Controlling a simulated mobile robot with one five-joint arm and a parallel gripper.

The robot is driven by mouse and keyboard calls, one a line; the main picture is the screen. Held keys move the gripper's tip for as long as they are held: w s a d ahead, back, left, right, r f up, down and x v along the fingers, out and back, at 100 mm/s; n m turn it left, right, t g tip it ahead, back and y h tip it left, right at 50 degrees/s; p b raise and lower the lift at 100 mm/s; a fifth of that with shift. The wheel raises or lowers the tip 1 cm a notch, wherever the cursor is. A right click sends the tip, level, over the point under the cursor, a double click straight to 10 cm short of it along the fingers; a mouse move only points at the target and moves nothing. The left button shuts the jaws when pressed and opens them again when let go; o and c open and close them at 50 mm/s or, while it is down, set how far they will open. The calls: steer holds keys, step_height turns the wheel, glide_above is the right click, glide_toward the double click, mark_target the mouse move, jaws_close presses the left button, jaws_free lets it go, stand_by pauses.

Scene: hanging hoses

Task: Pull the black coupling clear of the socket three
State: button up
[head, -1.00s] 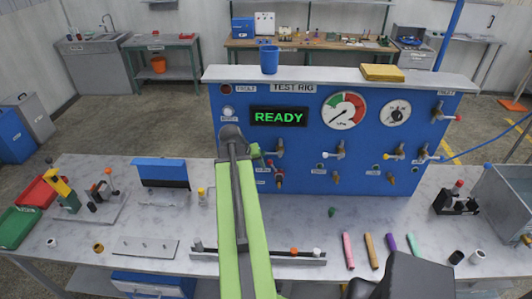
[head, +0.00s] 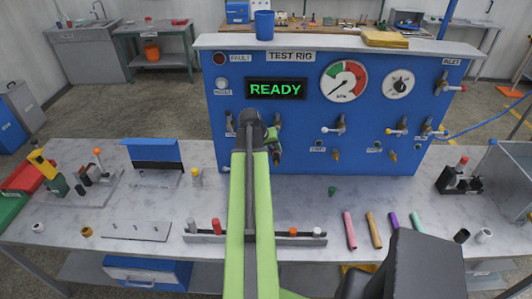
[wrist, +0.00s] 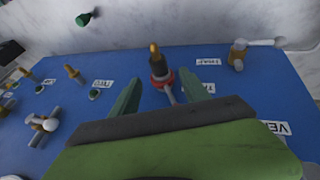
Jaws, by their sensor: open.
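In the wrist view, a fitting with a brass tip, a dark body (wrist: 158,66) and a red ring stands out from the blue panel. The dark body looks like the black coupling, but I cannot be sure. A label (wrist: 207,62) beside it is too small to read surely. My gripper (wrist: 168,85) is open, its two green fingers on either side of this fitting and apart from it. In the head view my arm hides most of the gripper; a brass-ended fitting (head: 277,157) shows just right of it, at the test rig (head: 310,130).
Other valves and brass nozzles (head: 337,154) line the panel to the right. A green piece (head: 332,191) lies on the bench before the rig. Coloured tubes (head: 374,230) lie at the front right. A rail with several pegs (head: 292,237) crosses below my arm.

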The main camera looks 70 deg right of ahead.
mark_target(275, 156)
steer(key=b+x, duration=0.4)
steer(key=x, duration=0.2)
steer(key=shift+d+f, duration=0.1)
steer(key=shift+f, duration=0.2)
steer(key=shift+r, duration=0.1)
jaws_close()
jaws_free()
steer(key=shift+r, duration=0.1)
